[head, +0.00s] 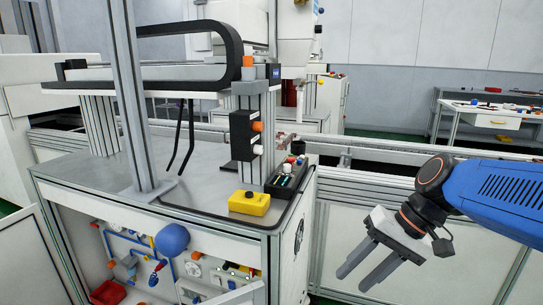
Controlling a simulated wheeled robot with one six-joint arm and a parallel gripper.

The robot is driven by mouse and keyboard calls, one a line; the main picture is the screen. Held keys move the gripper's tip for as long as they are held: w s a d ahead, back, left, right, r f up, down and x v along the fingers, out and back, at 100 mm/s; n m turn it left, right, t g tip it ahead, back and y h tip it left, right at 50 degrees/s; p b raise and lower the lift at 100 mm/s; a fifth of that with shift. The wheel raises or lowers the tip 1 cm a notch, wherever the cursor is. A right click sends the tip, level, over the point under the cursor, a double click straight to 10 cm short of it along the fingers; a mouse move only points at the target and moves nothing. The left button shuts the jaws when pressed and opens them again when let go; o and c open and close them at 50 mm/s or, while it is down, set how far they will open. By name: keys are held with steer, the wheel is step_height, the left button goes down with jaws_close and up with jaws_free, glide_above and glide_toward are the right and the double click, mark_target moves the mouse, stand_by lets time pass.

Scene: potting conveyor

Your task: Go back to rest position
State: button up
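My gripper (362,268) is at the lower right of the head view, at the end of my blue arm (505,195). Its two grey fingers point down and to the left. They stand apart with a gap between them, and nothing shows in the gap. The gripper hangs in front of the light panels of the conveyor frame, to the right of the white cabinet, and appears apart from both.
A white cabinet (230,245) with a grey top stands at left and centre. A yellow box (249,203) and a black tray (287,177) sit near its right corner. A metal post (127,90) rises from the top. A workbench (495,118) stands at the back right.

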steer(key=s+d+f+n+t+h, duration=0.1)
steer(key=s+d+f+t+h, duration=0.3)
steer(key=d, duration=0.6)
steer(key=shift+s+d+f+n+h, duration=0.3)
steer(key=shift+s+f+n+h, duration=0.15)
steer(key=shift+s+h, duration=0.75)
steer(key=shift+s, duration=0.1)
